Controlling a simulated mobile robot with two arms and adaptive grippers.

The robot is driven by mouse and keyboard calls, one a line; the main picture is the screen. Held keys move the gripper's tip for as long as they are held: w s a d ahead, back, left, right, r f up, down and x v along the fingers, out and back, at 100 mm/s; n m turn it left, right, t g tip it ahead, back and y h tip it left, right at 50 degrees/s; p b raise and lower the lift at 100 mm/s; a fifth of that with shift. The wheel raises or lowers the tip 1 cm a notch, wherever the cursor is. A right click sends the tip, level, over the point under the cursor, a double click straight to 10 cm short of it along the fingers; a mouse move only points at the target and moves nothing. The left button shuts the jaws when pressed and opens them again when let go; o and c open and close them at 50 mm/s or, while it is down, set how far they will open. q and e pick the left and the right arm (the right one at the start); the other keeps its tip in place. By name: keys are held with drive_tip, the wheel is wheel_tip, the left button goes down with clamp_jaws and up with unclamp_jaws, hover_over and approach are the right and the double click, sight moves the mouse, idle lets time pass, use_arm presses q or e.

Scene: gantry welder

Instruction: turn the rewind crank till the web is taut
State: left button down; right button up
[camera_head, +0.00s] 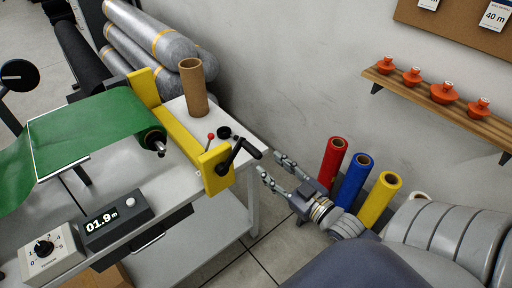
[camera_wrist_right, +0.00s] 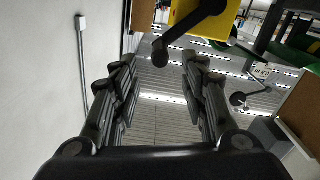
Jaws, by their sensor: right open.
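The rewind crank (camera_head: 231,160) is a black arm with a dark handle, on the outer end of the yellow frame (camera_head: 178,130). The green web (camera_head: 90,130) runs onto a roll beside this frame; its left part curves downward, and I cannot tell how tight it is. My right gripper (camera_head: 270,163) is open and empty, just right of the crank handle and apart from it. In the right wrist view, the crank handle (camera_wrist_right: 160,54) shows ahead, near the space between the open fingertips (camera_wrist_right: 159,62). My left gripper is not in view.
A cardboard tube (camera_head: 193,88) stands on the white table beside the frame. A red-knobbed lever (camera_head: 210,138) is near the crank. A display box (camera_head: 116,217) reads 01.9 m. Red, blue and yellow rolls (camera_head: 353,180) stand by the wall behind my right gripper.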

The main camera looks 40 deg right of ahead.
sight(260, 156)
drive_tip(key=w, duration=0.2)
drive_tip(key=w+p, duration=0.1)
drive_tip(key=w, duration=0.5)
drive_tip(key=shift+a+p, duration=0.3)
drive_tip(key=shift+a, duration=0.05)
drive_tip(key=shift+w, duration=0.65)
clamp_jaws()
